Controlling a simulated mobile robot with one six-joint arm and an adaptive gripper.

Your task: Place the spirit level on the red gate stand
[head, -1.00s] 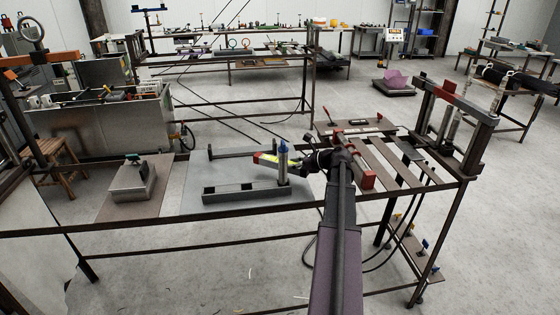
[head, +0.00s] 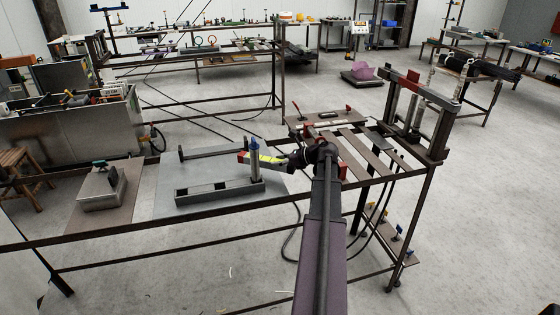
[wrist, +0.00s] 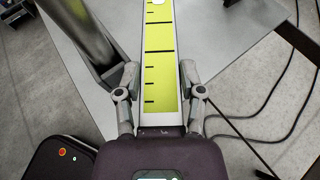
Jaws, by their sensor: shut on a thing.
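The spirit level (head: 268,159), yellow-green with a reddish end, is held level above the workbench. My gripper (head: 292,160) is shut on it near its right end. In the wrist view the level (wrist: 158,45) runs straight out between the two fingers of my gripper (wrist: 158,78), and its far end is out of frame. A gate-shaped stand with a red part on its top bar (head: 402,76) stands at the bench's right end, apart from the level, and looks empty of it. My arm hides part of the bench.
A metal cylinder (head: 255,165) stands upright close by the level, beside a dark grey slotted block (head: 212,192) on a grey plate (head: 168,200). A metal box (head: 102,190) stands to the left. Slatted bars (head: 365,160) lie before the gate.

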